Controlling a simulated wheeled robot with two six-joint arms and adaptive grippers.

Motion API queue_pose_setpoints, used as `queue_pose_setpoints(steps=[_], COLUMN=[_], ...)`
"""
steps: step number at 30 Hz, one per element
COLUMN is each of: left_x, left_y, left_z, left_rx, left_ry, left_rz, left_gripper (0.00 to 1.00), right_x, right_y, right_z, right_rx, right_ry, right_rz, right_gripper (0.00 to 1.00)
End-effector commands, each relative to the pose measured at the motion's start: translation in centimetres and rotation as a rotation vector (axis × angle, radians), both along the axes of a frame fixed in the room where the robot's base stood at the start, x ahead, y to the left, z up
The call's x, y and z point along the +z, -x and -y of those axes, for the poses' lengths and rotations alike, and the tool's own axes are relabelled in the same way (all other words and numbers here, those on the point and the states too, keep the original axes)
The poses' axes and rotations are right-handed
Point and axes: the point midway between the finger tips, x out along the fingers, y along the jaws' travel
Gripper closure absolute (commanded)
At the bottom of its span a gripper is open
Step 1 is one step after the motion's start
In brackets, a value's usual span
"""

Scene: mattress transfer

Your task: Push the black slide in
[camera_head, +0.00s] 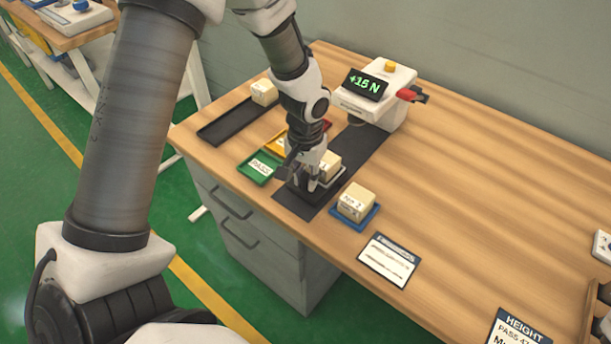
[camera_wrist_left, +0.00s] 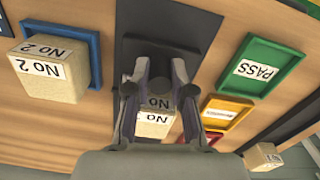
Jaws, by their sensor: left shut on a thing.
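The black slide (camera_head: 299,191) lies on a dark strip in front of the test machine, with a cream block (camera_head: 329,164) standing on it. My left gripper (camera_head: 317,184) is down at the slide's front end and shut on it. In the left wrist view the fingers (camera_wrist_left: 160,88) close on the slide's dark front part (camera_wrist_left: 162,52), and the block (camera_wrist_left: 154,122) shows between and behind them. The test machine (camera_head: 380,92) stands at the strip's far end, its display (camera_head: 366,84) reading +15 N. The gripper hides part of the slide. My right gripper is not in view.
A blue tray (camera_head: 372,218) with block No 2 (camera_head: 356,203) is to the right of the slide. A green PASS tray (camera_head: 259,168), a yellow tray (camera_head: 276,145) and a black tray (camera_head: 232,122) with a block (camera_head: 264,92) are left. A printed card (camera_head: 389,260) lies right.

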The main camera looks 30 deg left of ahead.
Motion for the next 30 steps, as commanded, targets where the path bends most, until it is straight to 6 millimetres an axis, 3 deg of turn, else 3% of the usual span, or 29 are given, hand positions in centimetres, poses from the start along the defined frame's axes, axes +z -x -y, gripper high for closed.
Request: queue_pose_setpoints(steps=[4,8,12,15,25,26,27,30], left_x=[0.6,0.8,0.3,0.2,0.0,0.0,0.0,0.0], left_y=[-1.4,-4.4,-7.7,-8.9,-9.2,-9.2,-9.2,-9.2], left_z=[0.0,0.2,0.5,0.7,0.7,0.7,0.7,0.7], left_rx=[0.001,0.000,0.000,-0.001,-0.001,-0.001,-0.001,0.000], left_ry=[-0.003,-0.005,-0.004,-0.002,-0.001,-0.001,-0.001,-0.001], left_rz=[-0.001,-0.002,0.002,0.002,0.000,0.000,0.000,0.000], left_gripper=[1.00,1.00,1.00,1.00,1.00,0.67,0.53,0.53], right_x=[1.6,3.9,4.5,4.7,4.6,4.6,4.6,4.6], right_y=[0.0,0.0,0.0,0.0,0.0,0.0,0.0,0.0], right_z=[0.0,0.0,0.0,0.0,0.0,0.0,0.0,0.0], right_rx=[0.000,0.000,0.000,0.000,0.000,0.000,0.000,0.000], right_ry=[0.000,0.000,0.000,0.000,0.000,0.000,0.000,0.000], right_rz=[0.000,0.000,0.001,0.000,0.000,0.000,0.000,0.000], right_gripper=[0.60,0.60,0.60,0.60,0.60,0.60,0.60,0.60])
